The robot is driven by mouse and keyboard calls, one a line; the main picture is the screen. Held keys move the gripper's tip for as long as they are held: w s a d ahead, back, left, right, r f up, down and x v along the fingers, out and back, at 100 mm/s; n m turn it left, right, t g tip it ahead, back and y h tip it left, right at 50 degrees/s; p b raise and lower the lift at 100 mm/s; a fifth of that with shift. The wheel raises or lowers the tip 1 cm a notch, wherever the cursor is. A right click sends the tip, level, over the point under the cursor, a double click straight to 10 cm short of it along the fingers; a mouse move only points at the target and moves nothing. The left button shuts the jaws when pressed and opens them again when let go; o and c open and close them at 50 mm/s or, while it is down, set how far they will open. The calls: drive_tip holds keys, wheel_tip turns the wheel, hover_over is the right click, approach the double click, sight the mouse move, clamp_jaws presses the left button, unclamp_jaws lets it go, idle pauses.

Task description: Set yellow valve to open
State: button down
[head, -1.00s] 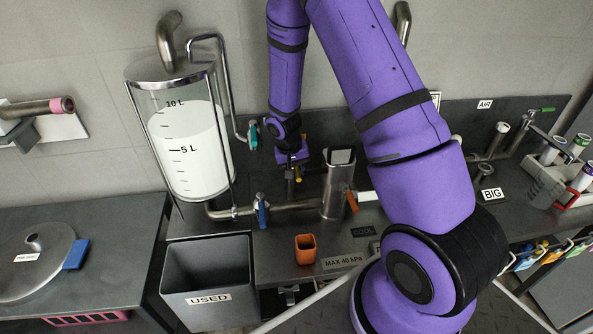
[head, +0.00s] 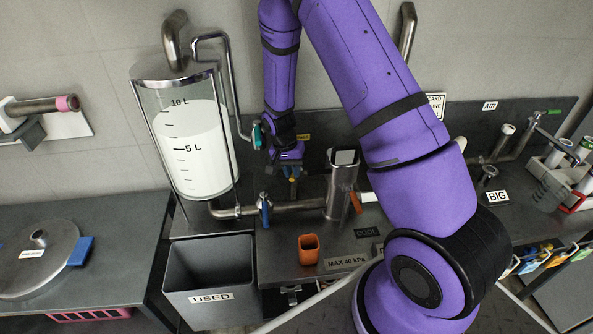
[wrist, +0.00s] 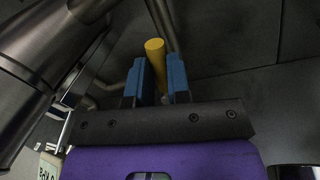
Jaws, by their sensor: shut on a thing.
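The yellow valve's handle (wrist: 155,68) shows in the wrist view as a yellow rod between the two blue fingers of my gripper (wrist: 157,85). The fingers are shut on it. In the head view my gripper (head: 292,178) points down behind the steel pipe, to the right of the tank. There the valve is mostly hidden by my gripper, and I cannot tell the handle's exact angle.
A clear tank (head: 205,130) of white liquid stands to the left. A blue valve handle (head: 265,210), a teal handle (head: 257,135) and an orange handle (head: 355,203) are close by. A square steel funnel (head: 342,185) stands right. An orange cup (head: 309,249) and grey USED bin (head: 210,273) are in front.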

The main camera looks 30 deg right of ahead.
drive_tip(key=shift+w+a+m, duration=0.4)
drive_tip(key=shift+w+m, duration=0.1)
drive_tip(key=shift+m, duration=0.6)
drive_tip(key=c, duration=1.1)
unclamp_jaws()
